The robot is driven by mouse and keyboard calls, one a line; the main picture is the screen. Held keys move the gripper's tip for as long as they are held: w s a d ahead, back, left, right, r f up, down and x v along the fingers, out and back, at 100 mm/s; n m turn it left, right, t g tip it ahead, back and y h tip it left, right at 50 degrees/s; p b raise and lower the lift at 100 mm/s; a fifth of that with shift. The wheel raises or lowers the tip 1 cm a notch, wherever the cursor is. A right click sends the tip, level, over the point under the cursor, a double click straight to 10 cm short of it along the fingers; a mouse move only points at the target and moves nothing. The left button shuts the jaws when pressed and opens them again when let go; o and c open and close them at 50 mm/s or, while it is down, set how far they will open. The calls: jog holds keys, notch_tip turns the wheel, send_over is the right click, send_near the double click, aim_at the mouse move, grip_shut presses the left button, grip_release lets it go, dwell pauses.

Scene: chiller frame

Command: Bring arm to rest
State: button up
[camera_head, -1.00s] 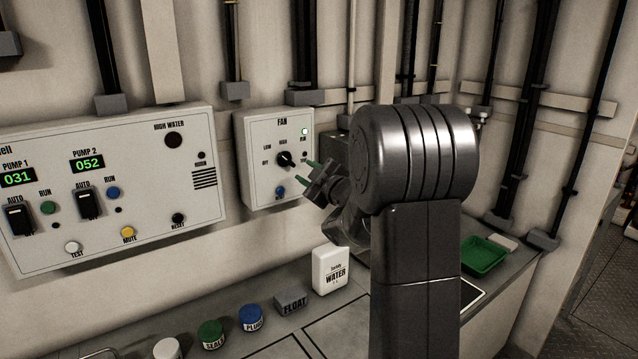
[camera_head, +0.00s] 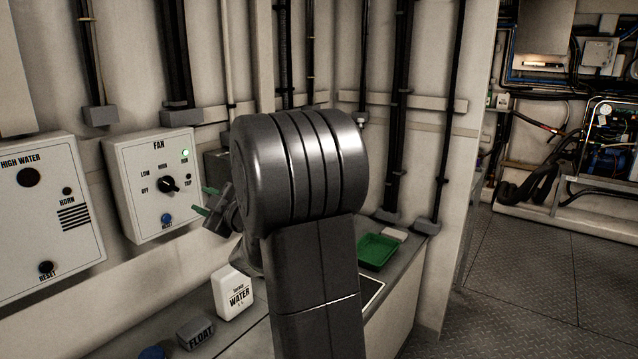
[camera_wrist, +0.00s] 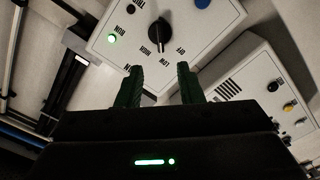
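My gripper (camera_head: 207,201) is in front of the fan panel (camera_head: 130,205), just right of it in the head view. Its two green fingers are apart with nothing between them, as the wrist view (camera_wrist: 160,88) also shows. The fan panel has a black selector knob (camera_head: 168,184), a lit green lamp (camera_head: 185,153) and a blue reset button (camera_head: 167,218). In the wrist view the knob (camera_wrist: 159,30) is beyond the fingertips, apart from them. My arm hides part of the wall and counter behind it.
A white water container (camera_head: 232,294) and a grey float block (camera_head: 195,333) stand on the counter below. A green tray (camera_head: 378,251) is right of my arm. Open floor (camera_head: 530,290) lies to the right.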

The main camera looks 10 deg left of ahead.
aim_at(172, 187)
jog(key=p+x, duration=0.1)
jog(key=x, duration=1.2)
jog(key=shift+w+a+p, duration=0.25)
jog(key=shift+a+p, duration=0.05)
jog(key=shift+p, duration=0.05)
jog(key=shift+d, duration=0.1)
jog(key=shift+a, duration=0.3)
jog(key=shift+d+f+n, duration=0.1)
jog(key=shift+f+n, duration=0.1)
jog(key=shift+n, duration=0.3)
jog(key=shift+d+r+n+b, duration=0.15)
jog(key=shift+n+b, duration=0.4)
jog(key=shift+n, duration=1.15)
jog(key=n+b, duration=0.1)
jog(key=n, duration=0.3)
jog(key=b+v, duration=0.2)
jog(key=v, duration=1.1)
jog(key=shift+s+d+n, duration=0.15)
jog(key=shift+s+n, duration=0.05)
jog(key=shift+n, duration=0.1)
